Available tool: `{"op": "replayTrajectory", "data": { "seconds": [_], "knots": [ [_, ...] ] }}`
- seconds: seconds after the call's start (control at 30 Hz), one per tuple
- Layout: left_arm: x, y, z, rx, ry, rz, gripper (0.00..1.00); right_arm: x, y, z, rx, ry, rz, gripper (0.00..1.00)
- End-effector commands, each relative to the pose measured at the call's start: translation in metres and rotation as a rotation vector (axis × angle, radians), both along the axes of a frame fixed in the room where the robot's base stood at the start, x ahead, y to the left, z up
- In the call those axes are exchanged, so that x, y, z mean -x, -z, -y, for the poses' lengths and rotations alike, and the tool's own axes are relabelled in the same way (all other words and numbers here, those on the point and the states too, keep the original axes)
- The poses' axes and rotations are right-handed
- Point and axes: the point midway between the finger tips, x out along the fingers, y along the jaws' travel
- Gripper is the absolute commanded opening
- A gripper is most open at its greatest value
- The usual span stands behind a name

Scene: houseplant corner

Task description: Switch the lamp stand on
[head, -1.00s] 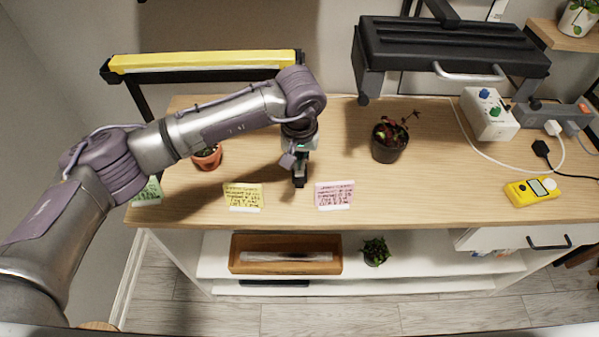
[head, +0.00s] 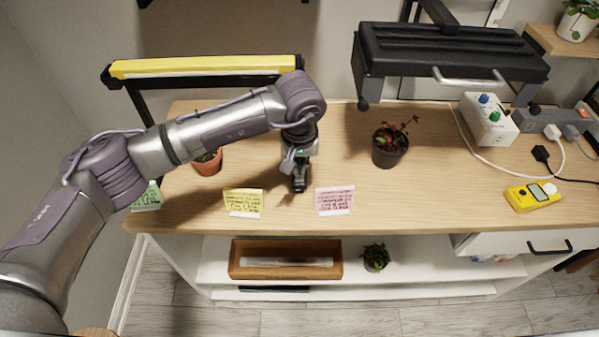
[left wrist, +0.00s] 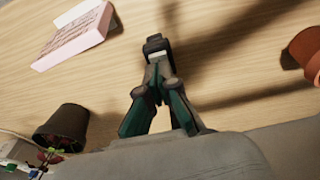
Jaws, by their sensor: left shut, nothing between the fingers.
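Two lamp-like fixtures stand over the wooden worktop: a yellow bar lamp (head: 205,67) on a black frame at the left, and a black ribbed hood (head: 450,52) with a metal handle at the right. I cannot tell which one is the lamp stand. A white box with a blue and a green knob (head: 488,120) stands at the back right. My left gripper (head: 299,187) is shut and empty, pointing down over the worktop between the two fixtures, apart from both. In the left wrist view its closed fingertips (left wrist: 155,45) are over bare wood. My right gripper is not in view.
A yellow note card (head: 243,202) and a pink one (head: 335,200) stand near the front edge. Potted plants stand left (head: 208,163) and right (head: 390,146) of my gripper. A yellow meter (head: 532,196), cables and a power strip (head: 555,122) occupy the right side.

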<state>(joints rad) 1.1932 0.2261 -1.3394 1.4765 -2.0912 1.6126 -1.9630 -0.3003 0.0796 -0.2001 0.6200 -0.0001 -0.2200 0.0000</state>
Motion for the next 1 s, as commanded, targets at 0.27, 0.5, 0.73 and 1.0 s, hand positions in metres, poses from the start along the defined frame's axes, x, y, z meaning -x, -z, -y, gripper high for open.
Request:
{"op": "replayTrajectory", "data": {
  "seconds": [0.27,0.5,0.73,1.0],
  "knots": [
    [0.0,0.0,0.0,0.0,0.0,0.0,0.0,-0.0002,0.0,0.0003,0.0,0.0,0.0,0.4],
    [0.0,0.0018,0.0,0.0,0.0,0.0,0.0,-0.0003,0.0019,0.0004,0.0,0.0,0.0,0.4],
    [0.0,0.0054,0.0,0.0,0.0,0.0,0.0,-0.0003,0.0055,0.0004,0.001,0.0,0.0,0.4],
    [-0.0001,0.0094,0.0,0.0,0.0,0.0,0.0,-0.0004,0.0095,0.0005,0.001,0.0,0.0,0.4]
  ]
}}
